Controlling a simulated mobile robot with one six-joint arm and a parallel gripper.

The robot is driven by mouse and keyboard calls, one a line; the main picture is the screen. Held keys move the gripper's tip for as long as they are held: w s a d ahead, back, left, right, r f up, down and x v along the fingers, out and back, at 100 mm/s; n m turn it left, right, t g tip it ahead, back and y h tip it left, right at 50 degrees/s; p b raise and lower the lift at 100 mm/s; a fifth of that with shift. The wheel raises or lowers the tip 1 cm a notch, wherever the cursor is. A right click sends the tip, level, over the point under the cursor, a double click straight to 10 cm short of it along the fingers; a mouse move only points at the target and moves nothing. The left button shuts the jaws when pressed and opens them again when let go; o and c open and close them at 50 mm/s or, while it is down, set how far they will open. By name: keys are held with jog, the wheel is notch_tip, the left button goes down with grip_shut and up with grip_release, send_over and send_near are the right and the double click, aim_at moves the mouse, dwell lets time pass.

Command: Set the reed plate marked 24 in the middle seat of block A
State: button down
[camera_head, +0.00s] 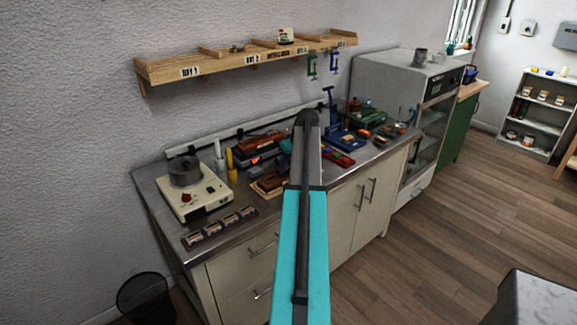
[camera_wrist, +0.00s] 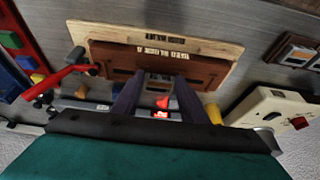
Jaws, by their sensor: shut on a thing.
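Block A (camera_wrist: 150,62) is a reddish-brown block with a white label. It lies on a pale wooden board (camera_wrist: 190,36) at the upper middle of the wrist view, and its seats are partly hidden by my fingers. In the head view, brown wooden pieces (camera_head: 268,187) lie left of my arm on the steel bench. My gripper (camera_wrist: 158,85) is over the block's near edge, its two dark fingers shut on a thin thing that is mostly hidden. A small pale marking shows between the fingertips, too small to read, so I cannot confirm a 24.
A cream device with a round grey top (camera_head: 195,188) stands at the bench's left, with several small dark boxes (camera_head: 229,222) in front. A red-lit display (camera_wrist: 160,114) shows beyond my fingers. A red-handled tool (camera_wrist: 68,74) lies beside the block. Blue tools (camera_head: 345,137) stand right of my arm.

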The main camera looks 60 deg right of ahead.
jog(key=shift+f, duration=0.5)
dwell(0.7)
jog(key=c, duration=1)
grip_release()
jog(key=shift+r+b, duration=0.15)
jog(key=shift+b, duration=0.15)
jog(key=b+v, duration=0.3)
jog(key=v, duration=1)
jog(key=shift+r, duration=0.25)
jog(key=shift+a+r, duration=0.1)
